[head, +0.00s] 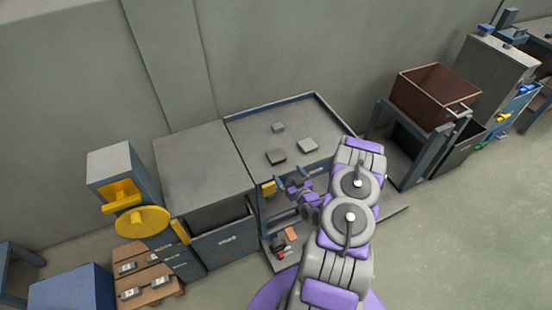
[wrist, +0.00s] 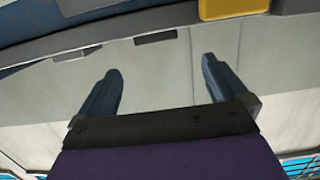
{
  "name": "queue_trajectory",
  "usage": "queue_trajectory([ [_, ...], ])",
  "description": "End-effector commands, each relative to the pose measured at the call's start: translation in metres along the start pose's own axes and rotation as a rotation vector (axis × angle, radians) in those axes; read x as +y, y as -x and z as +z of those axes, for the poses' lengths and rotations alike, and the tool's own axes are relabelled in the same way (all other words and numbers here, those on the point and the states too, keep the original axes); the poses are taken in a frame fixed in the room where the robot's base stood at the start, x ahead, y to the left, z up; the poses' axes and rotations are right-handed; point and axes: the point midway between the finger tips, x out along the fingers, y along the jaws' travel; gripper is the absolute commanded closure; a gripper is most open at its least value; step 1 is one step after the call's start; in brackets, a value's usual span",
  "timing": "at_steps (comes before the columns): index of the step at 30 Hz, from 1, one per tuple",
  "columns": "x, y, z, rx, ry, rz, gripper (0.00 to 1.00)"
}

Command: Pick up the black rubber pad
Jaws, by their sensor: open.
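A dark, flat, square pad (head: 276,156), which looks like the black rubber pad, lies on the blue-edged tabletop (head: 255,128), near its front in the head view. My gripper (head: 293,181) is in front of the table's front edge, apart from the pad and to its lower right in the picture. In the wrist view my gripper (wrist: 168,82) has its two dark blue fingers wide apart with nothing between them. A thin dark strip (wrist: 155,37) shows beyond the fingers there; I cannot tell what it is.
A lighter grey pad (head: 308,145) and a small grey block (head: 278,127) lie on the same tabletop. A yellow part (head: 268,188) sits at the table front. A grey cabinet (head: 200,165) adjoins on the left; a brown box (head: 435,95) stands right.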

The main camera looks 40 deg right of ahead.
Motion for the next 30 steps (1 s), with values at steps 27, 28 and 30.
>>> queue_trajectory([
  [27,0.005,-0.107,0.004,0.000,0.002,-0.001,0.00],
  [28,0.006,-0.109,0.003,-0.001,0.002,-0.001,0.00],
  [30,0.006,-0.111,0.003,-0.001,0.002,0.000,0.00],
])
